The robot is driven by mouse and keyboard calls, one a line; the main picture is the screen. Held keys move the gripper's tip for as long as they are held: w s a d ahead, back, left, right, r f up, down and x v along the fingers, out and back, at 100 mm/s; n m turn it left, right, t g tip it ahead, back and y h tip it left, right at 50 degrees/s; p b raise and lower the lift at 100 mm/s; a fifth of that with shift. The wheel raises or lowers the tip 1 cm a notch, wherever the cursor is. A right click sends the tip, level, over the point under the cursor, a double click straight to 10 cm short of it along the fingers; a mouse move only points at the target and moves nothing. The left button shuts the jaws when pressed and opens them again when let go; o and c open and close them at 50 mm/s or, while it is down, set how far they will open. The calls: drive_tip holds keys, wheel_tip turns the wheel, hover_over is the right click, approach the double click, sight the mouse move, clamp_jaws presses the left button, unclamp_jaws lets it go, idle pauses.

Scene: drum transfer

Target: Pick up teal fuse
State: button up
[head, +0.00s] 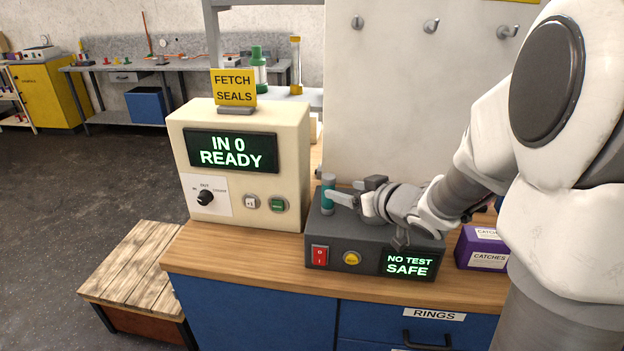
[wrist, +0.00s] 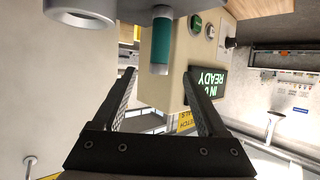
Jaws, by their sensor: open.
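The teal fuse (head: 327,201) stands upright on top of a dark grey test box (head: 345,228), near its left end. It has a grey top cap. In the wrist view the teal fuse (wrist: 161,45) appears upside down, centred between the fingers in the picture and beyond their tips. My gripper (head: 343,197) is just right of the fuse, low over the box, with its fingers pointing left toward it. In the wrist view my gripper (wrist: 160,74) is open, with nothing held between the fingers. Whether a finger touches the fuse cannot be told.
A cream machine (head: 240,165) reading "IN 0 READY" stands left of the test box. A purple box (head: 482,248) lies to the right. A grey ring (wrist: 85,12) shows beside the fuse in the wrist view. Bare wooden counter (head: 240,250) lies in front.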

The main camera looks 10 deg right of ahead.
sight(323, 183)
drive_tip(key=b+x, duration=0.1)
drive_tip(key=x, duration=1)
drive_tip(key=shift+w, duration=0.25)
clamp_jaws()
